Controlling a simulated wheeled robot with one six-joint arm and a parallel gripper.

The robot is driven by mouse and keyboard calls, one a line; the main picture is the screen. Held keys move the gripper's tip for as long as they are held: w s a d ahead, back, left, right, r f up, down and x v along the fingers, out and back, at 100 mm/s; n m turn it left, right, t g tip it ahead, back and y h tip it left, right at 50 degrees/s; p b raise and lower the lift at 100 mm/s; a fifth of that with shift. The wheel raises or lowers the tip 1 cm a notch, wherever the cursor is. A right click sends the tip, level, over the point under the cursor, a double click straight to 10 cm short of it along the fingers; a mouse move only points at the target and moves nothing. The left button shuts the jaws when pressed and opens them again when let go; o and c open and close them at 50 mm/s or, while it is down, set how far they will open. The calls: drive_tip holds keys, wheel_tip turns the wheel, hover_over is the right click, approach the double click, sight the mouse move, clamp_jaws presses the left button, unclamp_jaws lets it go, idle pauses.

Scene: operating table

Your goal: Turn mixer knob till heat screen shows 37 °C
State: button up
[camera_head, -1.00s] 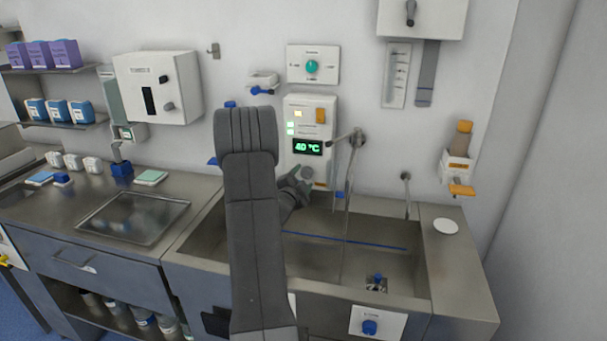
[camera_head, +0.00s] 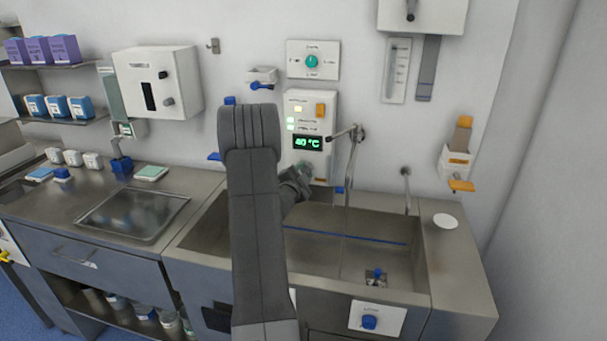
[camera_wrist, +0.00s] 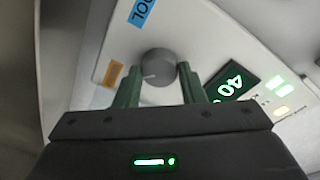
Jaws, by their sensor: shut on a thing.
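The heat screen (camera_head: 307,143) on the white wall panel reads 40 °C in green; in the wrist view it shows tilted (camera_wrist: 234,87). In the head view my gripper (camera_head: 301,176) is at the panel's lower part, and my arm hides the knob there.
The metal sink (camera_head: 350,222) lies below the panel. A faucet with a hanging hose (camera_head: 357,134) is just right of the panel. A teal dial plate (camera_head: 312,61) is above it, and a small blue-handled fixture (camera_head: 262,78) is to its upper left.

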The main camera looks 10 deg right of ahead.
drive_tip(key=n+b, duration=0.4)
drive_tip(key=shift+t, duration=0.3)
drive_tip(key=shift+r+n+t+b, duration=0.1)
drive_tip(key=shift+n+t+b, duration=0.2)
drive_tip(key=shift+n+b, duration=1.7)
drive_tip(key=shift+r+n+p, duration=0.1)
drive_tip(key=shift+n+p, duration=0.3)
drive_tip(key=shift+n, duration=0.2)
drive_tip(key=o, duration=1)
drive_tip(key=shift+s+f, duration=0.1)
drive_tip(key=shift+f, duration=0.1)
